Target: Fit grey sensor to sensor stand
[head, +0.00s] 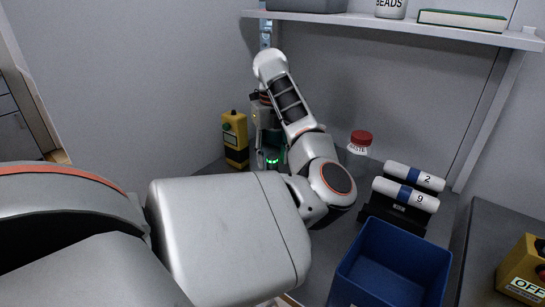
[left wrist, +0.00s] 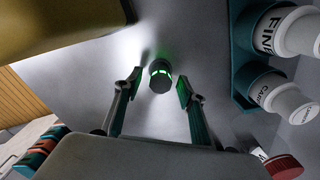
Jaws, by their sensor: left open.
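A small dark grey cylinder with a glowing green ring, which looks like the grey sensor (left wrist: 161,76), shows in the left wrist view against a grey surface. Its green glow (head: 272,161) also shows in the head view, below my left wrist. My left gripper (head: 264,140) points down there, partly hidden by my own arm. In the left wrist view its fingers (left wrist: 160,88) are open, one on each side of the sensor, with gaps between. I cannot make out the sensor stand for sure. My right gripper is not in view.
A yellow box (head: 235,139) stands left of the gripper. A red-capped jar (head: 360,142) and a black rack with white rollers (head: 408,194) are to the right. A blue bin (head: 390,262) is in front. A teal rack with white jars (left wrist: 243,65) lies close by. A shelf (head: 400,27) hangs above.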

